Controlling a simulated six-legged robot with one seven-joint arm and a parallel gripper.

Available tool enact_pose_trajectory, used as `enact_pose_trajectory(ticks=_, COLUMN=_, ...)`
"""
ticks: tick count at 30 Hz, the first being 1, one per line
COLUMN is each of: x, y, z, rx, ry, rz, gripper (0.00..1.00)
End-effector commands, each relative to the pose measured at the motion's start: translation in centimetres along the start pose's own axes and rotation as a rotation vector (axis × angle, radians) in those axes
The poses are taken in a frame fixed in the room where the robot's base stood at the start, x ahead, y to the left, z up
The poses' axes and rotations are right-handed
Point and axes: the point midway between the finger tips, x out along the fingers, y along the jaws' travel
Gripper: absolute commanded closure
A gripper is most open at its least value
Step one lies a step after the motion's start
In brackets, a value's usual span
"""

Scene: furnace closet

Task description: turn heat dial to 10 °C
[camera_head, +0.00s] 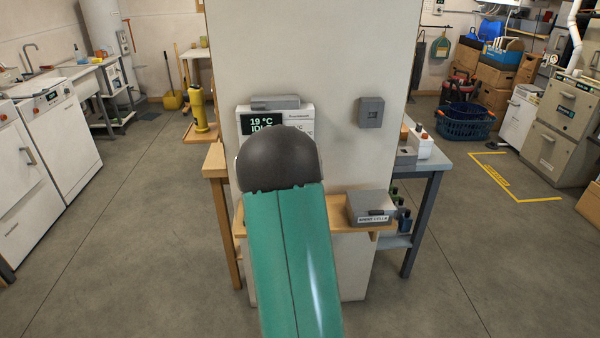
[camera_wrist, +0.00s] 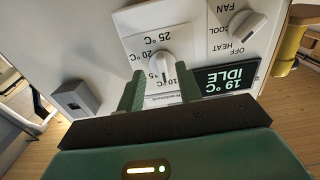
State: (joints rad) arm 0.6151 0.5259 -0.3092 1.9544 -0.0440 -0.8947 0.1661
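The thermostat panel (camera_head: 298,113) is on the white wall block in the head view, partly hidden behind my dark arm joint. Its display (camera_head: 262,122) reads 19 °C and IDLE. The wrist view shows the panel upside down. The white heat dial (camera_wrist: 159,62) has labels for 25, 20, 15 and 10 °C around it; I cannot tell exactly where its pointer stands. My gripper (camera_wrist: 160,75) is open, its two green fingers pointing at the panel on either side of the dial's lower part. I cannot tell whether they touch it.
A second white knob (camera_wrist: 246,23) with FAN, COOL, OFF and HEAT labels sits beside the dial. A grey wall box (camera_head: 371,112) is right of the panel. A wooden shelf (camera_head: 345,220) below carries a grey box (camera_head: 371,205). Open floor lies on both sides.

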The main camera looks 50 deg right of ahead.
Motion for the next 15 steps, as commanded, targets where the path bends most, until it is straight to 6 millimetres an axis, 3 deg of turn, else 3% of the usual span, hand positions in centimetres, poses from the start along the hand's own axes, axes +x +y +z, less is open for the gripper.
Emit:
enact_pose_trajectory(ticks=9, x=-7.0, y=0.0, z=0.0, rx=0.001, ry=0.0, rz=0.0, gripper=0.65)
enact_pose_trajectory(ticks=15, x=-9.1, y=0.0, z=-0.1, rx=-0.001, ry=0.001, rz=0.001, gripper=0.65)
